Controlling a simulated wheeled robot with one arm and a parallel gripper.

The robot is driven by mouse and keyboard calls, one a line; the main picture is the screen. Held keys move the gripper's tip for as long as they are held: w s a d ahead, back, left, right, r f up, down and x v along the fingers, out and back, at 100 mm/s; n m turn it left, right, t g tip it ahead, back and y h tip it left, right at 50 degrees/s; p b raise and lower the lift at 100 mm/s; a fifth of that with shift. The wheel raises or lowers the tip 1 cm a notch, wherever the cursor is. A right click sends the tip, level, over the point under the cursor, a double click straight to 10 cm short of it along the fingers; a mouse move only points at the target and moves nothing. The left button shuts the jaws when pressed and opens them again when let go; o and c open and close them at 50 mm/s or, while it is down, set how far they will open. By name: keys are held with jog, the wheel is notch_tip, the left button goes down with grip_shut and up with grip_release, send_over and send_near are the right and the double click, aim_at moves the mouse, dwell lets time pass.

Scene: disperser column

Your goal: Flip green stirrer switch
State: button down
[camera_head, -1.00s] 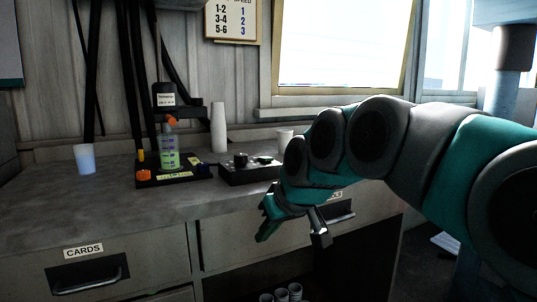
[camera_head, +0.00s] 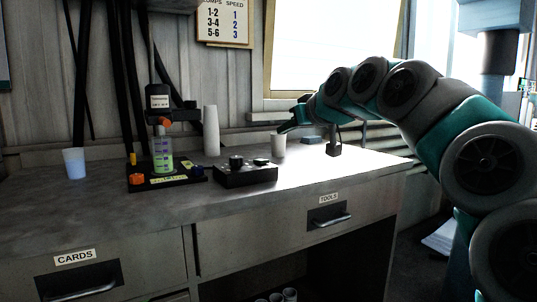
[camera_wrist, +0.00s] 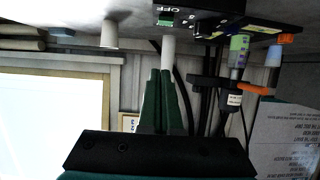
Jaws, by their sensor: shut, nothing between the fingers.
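The stirrer's control box (camera_head: 245,175) is a low black box with dark knobs on the counter, in the middle of the head view. In the upside-down wrist view, the green switch (camera_wrist: 166,22) shows on the box edge beside an "OFF" label. The switch is hard to make out in the head view. My gripper (camera_head: 287,126) is above the counter, to the right of and higher than the box, near the white cup. In the wrist view my green fingers (camera_wrist: 159,72) are together and empty, pointing toward the switch but apart from it.
A black stand with a bottle of green and purple liquid (camera_head: 162,150) is left of the box. A stack of white cups (camera_head: 211,130) stands behind it. A single cup (camera_head: 278,146) is near my gripper. A bluish cup (camera_head: 74,163) is far left. The front counter is clear.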

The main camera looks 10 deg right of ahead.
jog(key=p, duration=0.1)
send_over(269, 166)
jog(key=f, duration=0.3)
jog(key=shift+w+f, duration=0.25)
jog(key=shift+w, duration=0.1)
jog(key=shift+w+a+f, duration=0.1)
jog(key=shift+w+f, duration=0.05)
jog(key=shift+f, duration=0.2)
jog(key=shift+s+f, duration=0.15)
jog(key=shift+f, duration=0.75)
jog(key=shift+s+f, duration=0.15)
jog(key=shift+f, duration=0.7)
